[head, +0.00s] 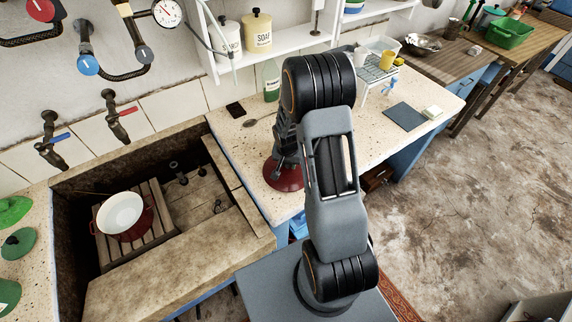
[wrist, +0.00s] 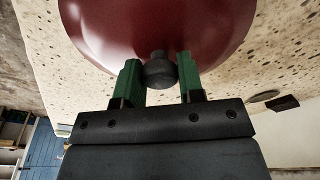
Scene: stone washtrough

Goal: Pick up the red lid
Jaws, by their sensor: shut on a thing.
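The red lid (wrist: 155,25) fills the upper middle of the wrist view, with its dark round knob (wrist: 160,72) toward the camera. My gripper (wrist: 160,78) has its two green fingers on either side of the knob and is shut on it. In the head view the red lid (head: 283,178) shows at the speckled counter, partly hidden behind my arm. My gripper (head: 284,160) is above it there, mostly hidden by my arm. I cannot tell whether the lid touches the counter.
A stone trough (head: 180,262) lies to the left, with a red and white pot (head: 122,215) on a wooden rack. A green bottle (head: 271,80), a spoon (head: 258,120) and a dark slate (head: 405,116) are on the counter (head: 330,120). A shelf (head: 275,52) hangs above.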

